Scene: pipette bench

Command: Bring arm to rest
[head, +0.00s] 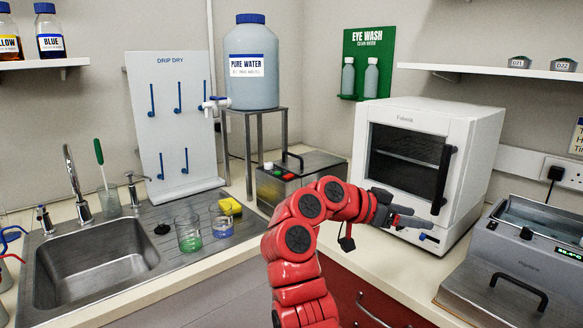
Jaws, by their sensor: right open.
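My right arm is red and rises from the bottom middle, bending to the right over the counter. Its dark right gripper (414,222) is in front of the white oven's lower front. It looks empty, with its fingers pointing right. The gap between the fingers is small in this view. My left gripper is out of view.
The white oven (478,150) with a dark door stands close behind the gripper. A steel water bath (480,285) is at the right.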

